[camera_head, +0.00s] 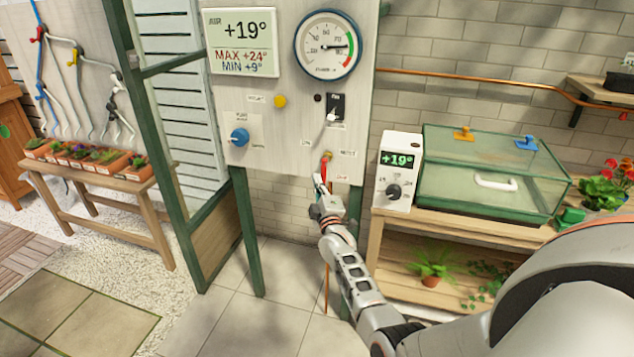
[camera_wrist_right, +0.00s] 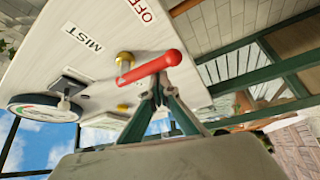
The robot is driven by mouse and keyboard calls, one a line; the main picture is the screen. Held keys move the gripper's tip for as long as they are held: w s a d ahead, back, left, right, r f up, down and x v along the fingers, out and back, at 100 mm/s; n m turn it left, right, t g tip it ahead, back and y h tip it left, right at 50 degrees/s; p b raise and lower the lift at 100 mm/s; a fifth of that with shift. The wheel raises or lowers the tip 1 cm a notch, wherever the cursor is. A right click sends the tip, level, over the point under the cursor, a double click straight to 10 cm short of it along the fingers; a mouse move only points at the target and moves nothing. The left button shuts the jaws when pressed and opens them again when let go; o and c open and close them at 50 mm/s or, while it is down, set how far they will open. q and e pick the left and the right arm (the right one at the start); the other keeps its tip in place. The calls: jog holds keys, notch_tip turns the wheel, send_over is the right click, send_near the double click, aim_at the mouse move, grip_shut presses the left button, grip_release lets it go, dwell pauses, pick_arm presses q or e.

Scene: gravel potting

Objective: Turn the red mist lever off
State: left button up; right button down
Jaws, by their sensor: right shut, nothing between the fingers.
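The red mist lever (camera_wrist_right: 150,67) sits on a brass fitting (camera_wrist_right: 124,62) on the pale panel. In the wrist view it slants up to the right, beside the MIST label (camera_wrist_right: 82,38) and the red OFF label (camera_wrist_right: 141,10). In the head view the lever (camera_head: 323,168) is small, low on the panel, and partly hidden by my gripper. My right gripper (camera_head: 319,184) is shut and empty, with its fingertips at the lever; in the wrist view its fingers (camera_wrist_right: 158,88) meet just below the lever. I cannot tell whether they touch it. My left gripper is out of view.
The control panel (camera_head: 265,110) carries a round gauge (camera_head: 328,46), a blue knob (camera_head: 239,137) and a white-handled lever (camera_head: 331,117). A glass propagator box (camera_head: 490,185) and a thermostat (camera_head: 398,170) stand on a bench to the right. Potted plants (camera_head: 85,157) stand at left.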

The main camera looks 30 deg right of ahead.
jog(key=shift+s+d+f, duration=0.2)
jog(key=shift+s+d, duration=0.05)
jog(key=shift+d, duration=0.1)
dwell(0.6)
